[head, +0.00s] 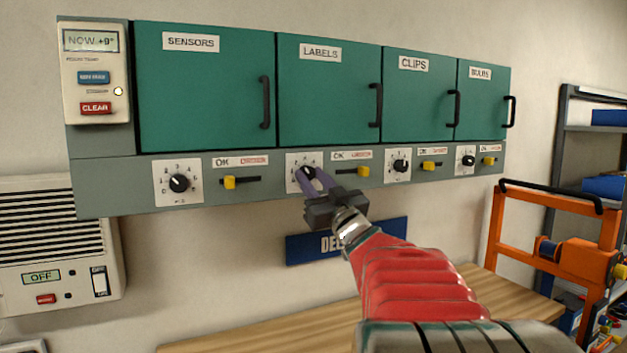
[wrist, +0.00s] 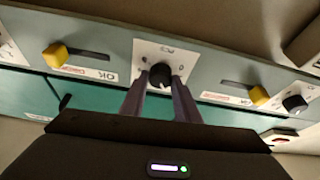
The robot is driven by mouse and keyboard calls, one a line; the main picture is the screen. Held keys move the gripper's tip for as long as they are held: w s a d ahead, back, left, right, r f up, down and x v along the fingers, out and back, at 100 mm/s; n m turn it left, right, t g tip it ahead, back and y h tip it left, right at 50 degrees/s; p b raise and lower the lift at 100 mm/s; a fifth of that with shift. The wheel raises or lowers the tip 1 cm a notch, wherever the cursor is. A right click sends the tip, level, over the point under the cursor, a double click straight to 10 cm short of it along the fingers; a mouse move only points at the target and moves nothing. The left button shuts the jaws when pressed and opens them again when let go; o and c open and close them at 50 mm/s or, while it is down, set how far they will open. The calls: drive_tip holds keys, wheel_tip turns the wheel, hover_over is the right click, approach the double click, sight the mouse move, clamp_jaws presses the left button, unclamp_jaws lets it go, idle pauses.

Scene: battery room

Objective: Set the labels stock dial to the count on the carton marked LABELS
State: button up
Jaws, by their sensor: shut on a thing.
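The labels stock dial is a black knob (wrist: 161,75) on a white square plate (head: 292,174), under the green cabinet door marked LABELS (head: 325,95). My gripper (head: 313,178) is at this dial, its two purple fingers shut on the knob from either side. The fingers hide part of the knob and its numbers, so I cannot read its setting. In the wrist view the plate looks upside down, with the knob between the fingertips. The LABELS door is closed. No carton marked LABELS shows in either view.
Other closed doors are SENSORS (head: 205,95), CLIPS (head: 415,100) and BULBS (head: 482,105), each with a dial and a yellow slider below. A panel with a CLEAR button (head: 96,108) is at left. A wooden bench (head: 260,335) lies below; an orange frame (head: 490,230) stands at right.

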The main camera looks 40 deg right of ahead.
drive_tip(key=shift+n+y, duration=0.4)
drive_tip(key=shift+n, duration=0.4)
drive_tip(key=o, duration=1)
drive_tip(key=shift+o, duration=0.2)
drive_tip(key=v, duration=1.3)
drive_tip(key=shift+s+f, duration=0.3)
drive_tip(key=shift+s, duration=0.05)
drive_tip(key=shift+w+a, duration=0.1)
drive_tip(key=shift+w, duration=0.05)
